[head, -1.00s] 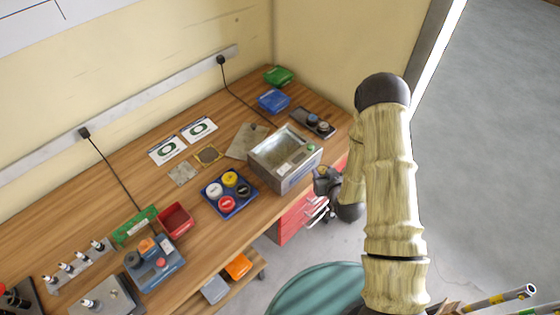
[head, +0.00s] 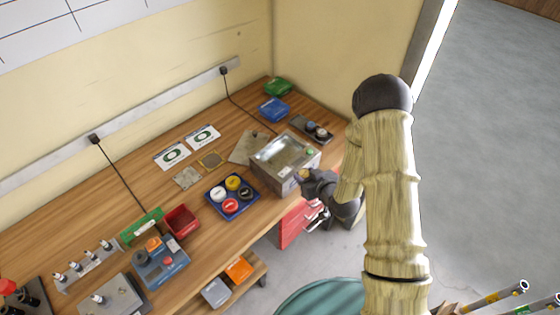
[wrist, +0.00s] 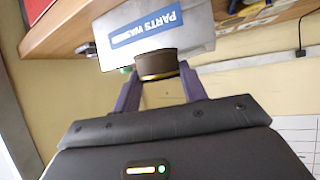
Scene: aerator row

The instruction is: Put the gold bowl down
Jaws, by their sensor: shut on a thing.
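The gold bowl (head: 302,174) is small in the head view, at the tip of my gripper (head: 308,178), close to the front corner of the grey metal parts washer (head: 268,181). In the wrist view the bowl (wrist: 157,63) shows as a dark round body with a gold band. The two purple fingers of my gripper (wrist: 160,80) are shut on its sides. Behind it is the washer wall (wrist: 188,18) with a blue "PARTS WASHER" label; I cannot tell whether the bowl touches it. The bowl's inside is hidden in the wrist view.
The wooden bench (head: 203,247) also carries a blue tray of coloured caps (head: 231,195), a flat metal plate (head: 248,147), a gold-rimmed square (head: 212,160) and a dark tray (head: 311,129). Red drawers (head: 295,224) stand below.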

